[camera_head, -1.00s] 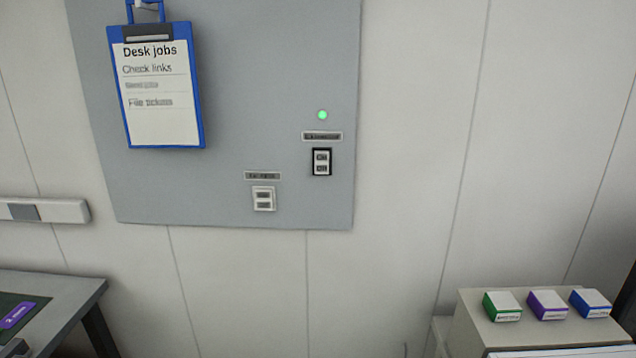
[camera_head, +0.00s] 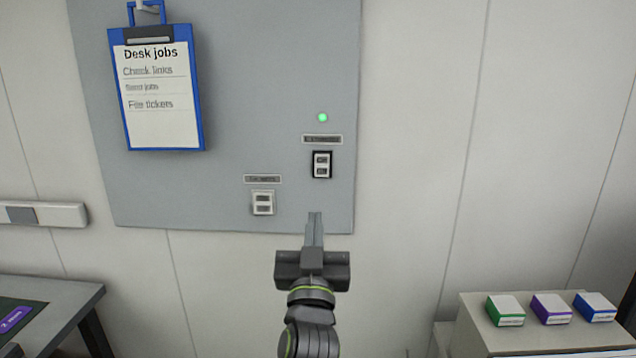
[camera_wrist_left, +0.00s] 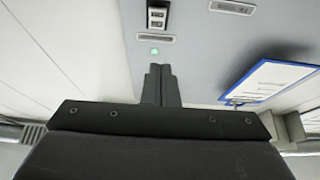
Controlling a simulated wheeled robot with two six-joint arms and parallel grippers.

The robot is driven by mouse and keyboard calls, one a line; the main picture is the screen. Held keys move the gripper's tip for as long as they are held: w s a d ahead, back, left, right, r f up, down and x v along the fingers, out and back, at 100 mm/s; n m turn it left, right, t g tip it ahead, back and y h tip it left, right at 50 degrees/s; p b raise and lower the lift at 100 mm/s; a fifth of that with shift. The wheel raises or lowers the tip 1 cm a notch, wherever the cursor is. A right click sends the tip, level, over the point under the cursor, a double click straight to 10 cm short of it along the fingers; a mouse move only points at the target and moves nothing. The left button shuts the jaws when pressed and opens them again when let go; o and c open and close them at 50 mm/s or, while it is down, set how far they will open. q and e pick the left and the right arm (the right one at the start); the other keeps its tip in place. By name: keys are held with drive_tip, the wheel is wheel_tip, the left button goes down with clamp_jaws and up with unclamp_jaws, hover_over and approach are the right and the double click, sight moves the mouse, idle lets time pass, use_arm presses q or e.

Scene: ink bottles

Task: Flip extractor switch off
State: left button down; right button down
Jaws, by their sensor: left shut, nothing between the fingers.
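The black-framed switch (camera_head: 321,164) with two white rocker parts sits on the grey wall panel (camera_head: 230,110), under a label plate (camera_head: 322,139) too blurred to read surely. A green lamp (camera_head: 322,117) glows above it. A white switch (camera_head: 263,203) with its own label sits lower left. My left gripper (camera_head: 314,216) is shut and empty, pointing up just below the black-framed switch, apart from it in the picture. In the left wrist view the shut fingers (camera_wrist_left: 160,70) show near the lit lamp (camera_wrist_left: 154,50), with the black-framed switch (camera_wrist_left: 158,17) beyond. My right gripper is not in view.
A blue clipboard (camera_head: 160,100) headed "Desk jobs" hangs at the panel's upper left. A desk (camera_head: 75,300) stands lower left. Green, purple and blue boxes (camera_head: 550,308) sit on a cabinet at lower right. The wall around the panel's lower edge is clear.

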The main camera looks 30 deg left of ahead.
use_arm(q)
drive_tip(key=shift+w, duration=0.1)
drive_tip(key=p, duration=0.3)
approach(319, 166)
wheel_tip(319, 166, up, 4)
drive_tip(key=w, duration=0.1)
drive_tip(key=w+a, duration=0.1)
drive_tip(key=w+f, duration=0.1)
drive_tip(key=shift+w+a, duration=0.15)
drive_tip(key=shift+a, duration=0.15)
drive_tip(key=shift+w+a+f, duration=0.2)
drive_tip(key=shift+w+a, duration=0.05)
drive_tip(key=shift+w, duration=0.3)
